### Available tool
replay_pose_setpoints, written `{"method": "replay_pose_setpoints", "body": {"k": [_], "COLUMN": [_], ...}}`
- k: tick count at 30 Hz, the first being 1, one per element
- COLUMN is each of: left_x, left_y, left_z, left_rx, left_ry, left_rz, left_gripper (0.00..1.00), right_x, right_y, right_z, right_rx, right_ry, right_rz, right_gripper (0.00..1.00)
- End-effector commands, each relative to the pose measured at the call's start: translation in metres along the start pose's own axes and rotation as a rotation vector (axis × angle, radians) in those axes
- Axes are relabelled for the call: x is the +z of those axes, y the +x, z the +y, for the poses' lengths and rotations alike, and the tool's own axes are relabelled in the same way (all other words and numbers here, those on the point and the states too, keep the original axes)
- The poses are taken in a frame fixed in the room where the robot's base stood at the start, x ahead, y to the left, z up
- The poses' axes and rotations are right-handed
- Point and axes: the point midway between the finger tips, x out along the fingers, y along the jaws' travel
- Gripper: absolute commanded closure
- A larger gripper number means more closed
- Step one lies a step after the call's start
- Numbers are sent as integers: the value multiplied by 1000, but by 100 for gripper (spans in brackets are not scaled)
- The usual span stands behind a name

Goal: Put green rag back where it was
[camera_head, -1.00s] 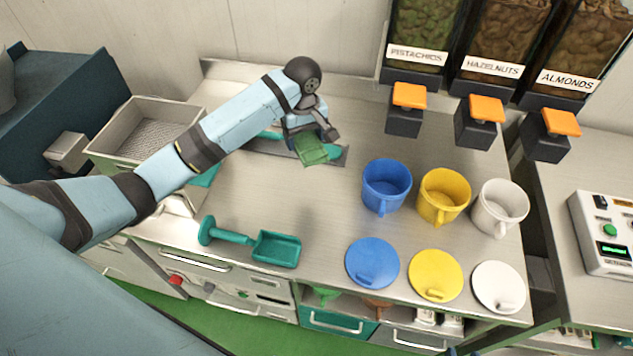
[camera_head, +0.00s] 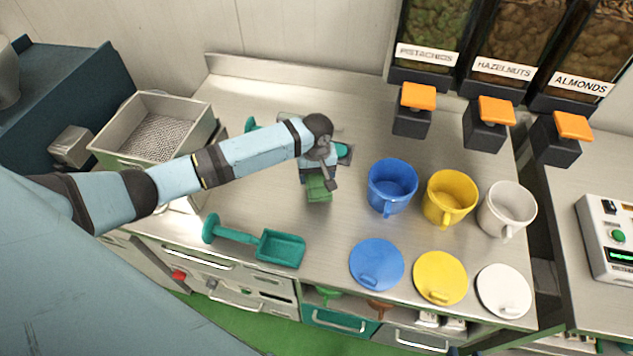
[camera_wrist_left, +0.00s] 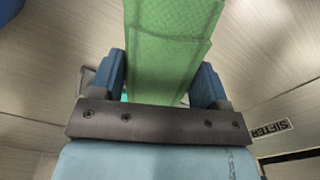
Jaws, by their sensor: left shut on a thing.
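The green rag (camera_head: 318,189) hangs at the end of my left arm, over the steel counter in the head view. My left gripper (camera_head: 322,176) is shut on it. In the left wrist view the rag (camera_wrist_left: 168,45) lies between the two blue fingers of the gripper (camera_wrist_left: 160,75) and reaches away beyond them. Whether the rag touches the counter is hard to tell. Behind the gripper, a teal item (camera_head: 343,152) lies on a dark flat piece, partly hidden by my arm. My right gripper is not in view.
A teal scoop (camera_head: 279,248) lies at the counter's front. Blue (camera_head: 390,186), yellow (camera_head: 449,198) and white (camera_head: 506,209) mugs stand at the right, with matching lids before them. A steel bin (camera_head: 150,135) stands at the left. Nut dispensers hang at the back right.

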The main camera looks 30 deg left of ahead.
Motion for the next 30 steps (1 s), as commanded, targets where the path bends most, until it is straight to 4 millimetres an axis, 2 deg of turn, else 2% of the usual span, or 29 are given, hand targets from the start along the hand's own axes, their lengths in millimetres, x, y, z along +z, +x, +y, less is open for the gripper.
{"method": "replay_pose_setpoints", "body": {"k": [5, 12, 23, 24, 26, 27, 30], "left_x": [1, 0, 1, 0, 0, 0, 0], "left_y": [12, 42, 46, 46, 46, 46, 46], "left_z": [0, 0, 0, 0, 0, 0, 0], "left_rx": [-1, -1, 0, 1, 0, 0, 0], "left_ry": [1, 0, -1, 0, 0, 0, 0], "left_rz": [-1, 0, -1, 0, 0, 0, 0], "left_gripper": [53, 53, 53, 24, 10, 5, 5], "right_x": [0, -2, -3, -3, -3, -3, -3], "right_y": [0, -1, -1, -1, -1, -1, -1], "right_z": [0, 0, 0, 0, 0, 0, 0], "right_rx": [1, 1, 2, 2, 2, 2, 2], "right_ry": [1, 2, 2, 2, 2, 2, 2], "right_rz": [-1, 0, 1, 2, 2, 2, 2], "right_gripper": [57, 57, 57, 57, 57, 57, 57]}}
